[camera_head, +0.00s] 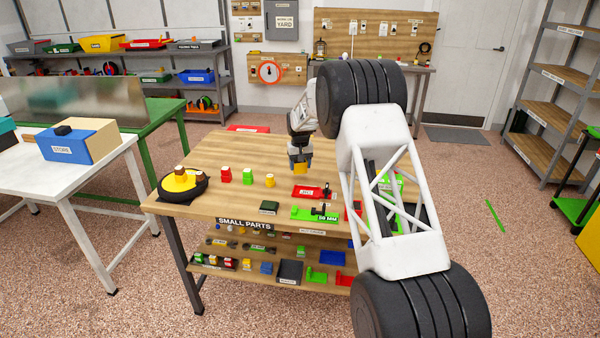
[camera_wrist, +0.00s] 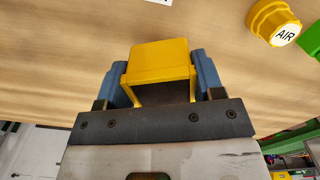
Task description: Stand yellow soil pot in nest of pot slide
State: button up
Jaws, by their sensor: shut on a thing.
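My gripper (camera_head: 300,171) is above the wooden bench, near its middle. It is shut on a yellow block-like thing, taken as the yellow soil pot (camera_wrist: 160,62), which sits between the two blue fingers in the wrist view. Its underside and inside are hidden. I cannot tell for sure which thing is the pot slide. A red holder with a black part (camera_head: 308,192) and a green holder marked 50 MM (camera_head: 303,214) lie on the bench right of and nearer than the gripper.
A red, a green (camera_head: 247,177) and a yellow capped piece (camera_head: 270,181) stand left of the gripper. The yellow one, marked AIR, also shows in the wrist view (camera_wrist: 268,18). A black and yellow round tray (camera_head: 182,187) is at the left. My large white arm link hides the bench's right side.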

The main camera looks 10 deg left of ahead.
aim_at(300, 171)
jog(key=shift+f, duration=1.7)
jog(key=shift+f, duration=0.15)
jog(key=o, duration=1)
notch_tip(300, 171, up, 12)
jog(key=shift+r, duration=0.15)
